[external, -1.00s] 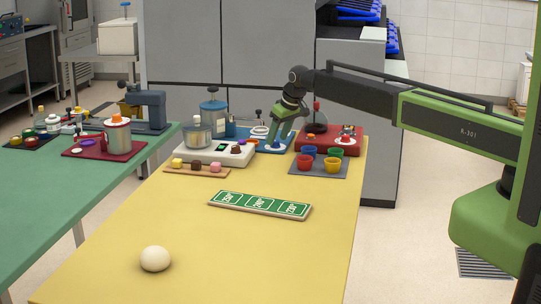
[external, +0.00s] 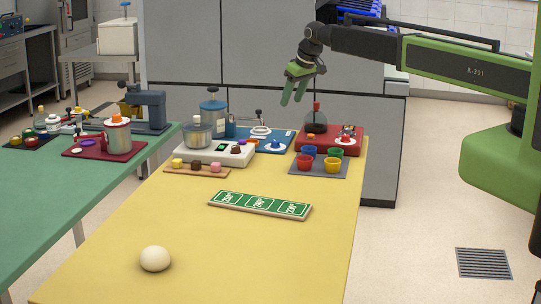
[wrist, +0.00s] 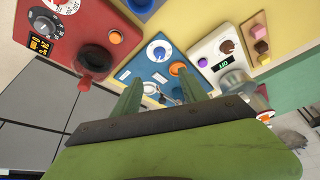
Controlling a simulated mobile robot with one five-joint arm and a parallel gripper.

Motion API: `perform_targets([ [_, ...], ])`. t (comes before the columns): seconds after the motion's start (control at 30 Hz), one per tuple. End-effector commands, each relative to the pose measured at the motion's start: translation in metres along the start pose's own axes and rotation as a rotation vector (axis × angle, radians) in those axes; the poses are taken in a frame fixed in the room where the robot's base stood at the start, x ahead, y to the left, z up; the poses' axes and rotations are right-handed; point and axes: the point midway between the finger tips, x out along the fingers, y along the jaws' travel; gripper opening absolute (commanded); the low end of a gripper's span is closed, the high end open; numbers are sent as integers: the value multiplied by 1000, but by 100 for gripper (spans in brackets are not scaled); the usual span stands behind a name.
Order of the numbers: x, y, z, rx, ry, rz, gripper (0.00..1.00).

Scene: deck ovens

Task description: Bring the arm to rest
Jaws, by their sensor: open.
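My gripper (external: 292,101) hangs in the air above the back of the yellow table, in front of the grey oven front. Its green fingers are apart, point down and hold nothing. In the wrist view my gripper (wrist: 160,78) shows two green fingers over the blue panel (wrist: 153,70), with a clear gap between them. In the external view the blue panel (external: 283,136), with a white dial, lies below my gripper, and they are apart. My arm reaches in from the right at about the height of the oven front.
A red panel (external: 346,149) with a dark domed knob stands right of the blue panel; a white unit (external: 240,157) stands left. Coloured cups (external: 333,164) sit in front of the red panel.

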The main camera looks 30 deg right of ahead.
Motion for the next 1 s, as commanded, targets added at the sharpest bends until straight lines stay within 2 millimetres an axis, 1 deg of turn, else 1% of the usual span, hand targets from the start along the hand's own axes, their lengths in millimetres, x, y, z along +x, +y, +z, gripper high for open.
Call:
perform_targets([
  [0.17, 0, 0, 0, 0, 0, 0, 51],
  [0.27, 4, 8, 2, 9, 0, 4, 51],
  [0.3, 5, 16, 7, 18, 0, 8, 51],
  [0.37, 1, 26, 27, 33, -1, 15, 51],
  [0.47, -10, 38, 74, 57, -30, 25, 51],
  [0.5, -15, 41, 97, 70, -50, 28, 51],
  [0.57, -24, 44, 135, 93, -90, 33, 51],
  [0.6, -32, 46, 163, 112, -121, 36, 51],
  [0.67, -43, 45, 205, 139, -172, 40, 51],
  [0.7, -52, 43, 231, 159, -208, 41, 51],
  [0.8, -70, 35, 282, 197, -291, 45, 51],
  [0.9, -80, 29, 308, 223, -351, 48, 51],
  [1.0, -83, 28, 316, 244, -390, 50, 51],
])
